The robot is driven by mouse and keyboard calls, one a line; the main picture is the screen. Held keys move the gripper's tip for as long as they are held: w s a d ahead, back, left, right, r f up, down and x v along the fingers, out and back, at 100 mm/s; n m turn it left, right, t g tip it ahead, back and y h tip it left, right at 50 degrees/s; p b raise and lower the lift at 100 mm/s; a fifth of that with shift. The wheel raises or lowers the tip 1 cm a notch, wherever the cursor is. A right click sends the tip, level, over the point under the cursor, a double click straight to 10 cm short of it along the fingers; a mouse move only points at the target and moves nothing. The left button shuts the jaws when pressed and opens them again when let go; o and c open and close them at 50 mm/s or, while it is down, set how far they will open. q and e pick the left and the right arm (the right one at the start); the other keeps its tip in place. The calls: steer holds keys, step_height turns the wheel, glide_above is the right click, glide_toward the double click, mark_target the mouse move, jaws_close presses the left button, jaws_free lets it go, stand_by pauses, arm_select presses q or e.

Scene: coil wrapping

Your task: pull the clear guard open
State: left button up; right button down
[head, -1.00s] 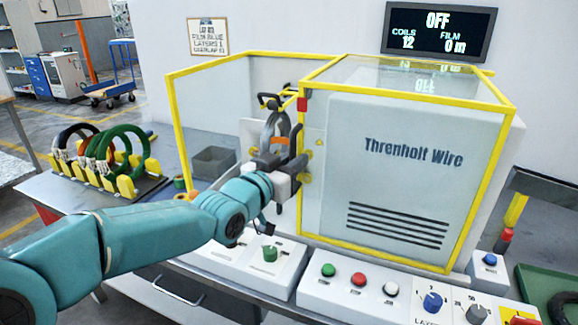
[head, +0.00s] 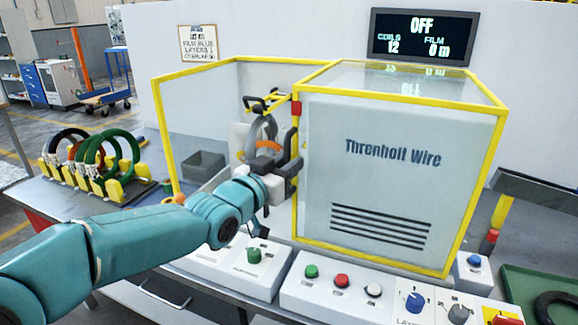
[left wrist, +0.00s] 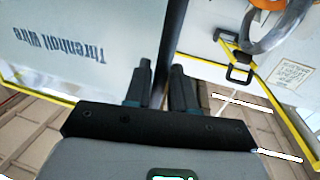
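The clear guard (head: 400,200) is a yellow-edged see-through cover over the front of the Threnholt Wire machine; its lettered face also shows in the left wrist view (left wrist: 60,45). My left gripper (head: 290,168) is at the guard's left edge, beside a dark upright bar (head: 296,128). In the left wrist view my two fingers (left wrist: 160,85) stand a little apart, with a dark strip between them. I cannot tell whether they press on it. My right gripper is not in view.
A grey coil (head: 264,135) stands in the open bay left of the guard. Below are panels with a green button (head: 311,271) and a red button (head: 342,280). A rack of coils (head: 95,165) is at the left. The display (head: 422,36) reads OFF.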

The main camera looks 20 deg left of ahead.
arm_select(q)
steer(key=shift+o, duration=0.2)
steer(key=v, duration=1.6)
steer(key=shift+s+b, duration=0.15)
steer(key=shift+b, duration=0.3)
